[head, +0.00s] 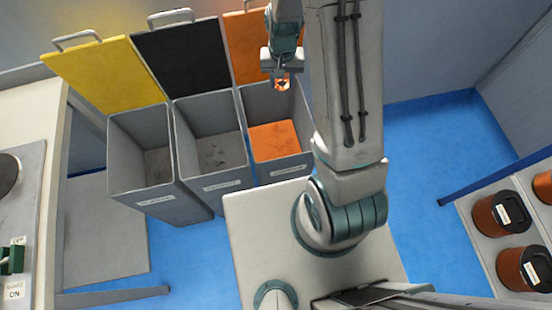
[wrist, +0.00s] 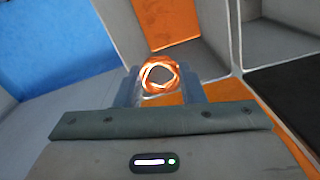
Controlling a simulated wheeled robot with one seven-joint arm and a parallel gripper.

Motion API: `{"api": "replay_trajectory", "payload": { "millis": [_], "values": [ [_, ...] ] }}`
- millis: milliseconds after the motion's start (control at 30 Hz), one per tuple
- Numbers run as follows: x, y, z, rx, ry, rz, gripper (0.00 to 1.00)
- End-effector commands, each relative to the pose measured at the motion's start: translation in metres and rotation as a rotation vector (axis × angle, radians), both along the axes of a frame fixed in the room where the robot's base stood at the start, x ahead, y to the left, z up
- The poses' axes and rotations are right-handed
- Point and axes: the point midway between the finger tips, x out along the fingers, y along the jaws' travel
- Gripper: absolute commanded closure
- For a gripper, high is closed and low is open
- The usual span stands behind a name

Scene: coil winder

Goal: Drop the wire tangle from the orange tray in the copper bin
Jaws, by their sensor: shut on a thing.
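The wire tangle (head: 283,86) is a small loop of shiny copper strands. My gripper (head: 281,80) is shut on it. In the wrist view the tangle (wrist: 158,75) shows as a ring between the two fingertips. In the head view the tangle and gripper appear over the back part of the right-hand grey bin (head: 283,163), which has an orange raised lid (head: 247,48) and an orange surface inside (head: 274,140). The bin's label is too small to read. I cannot pick out the orange tray.
Beside it stand two more open grey bins, one with a black lid (head: 181,58) and one with a yellow lid (head: 103,73). A workbench (head: 32,130) is at the left. Copper-coloured canisters (head: 497,214) stand on a shelf at the right. Blue floor (head: 425,150) is clear between.

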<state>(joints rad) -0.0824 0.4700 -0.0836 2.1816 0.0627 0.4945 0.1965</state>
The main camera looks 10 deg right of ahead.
Motion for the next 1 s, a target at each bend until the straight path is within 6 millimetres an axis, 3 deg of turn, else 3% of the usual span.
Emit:
{"api": "replay_trajectory", "payload": {
  "millis": [33,200,667,1000],
  "values": [
    [-0.006,0.002,-0.022,0.0,-0.001,-0.036,0.86],
    [-0.021,0.003,-0.045,0.002,-0.003,-0.163,0.86],
    [-0.035,0.001,-0.066,0.008,-0.002,-0.282,0.86],
    [-0.034,0.001,-0.104,0.008,-0.002,-0.281,0.86]
  ]
}}
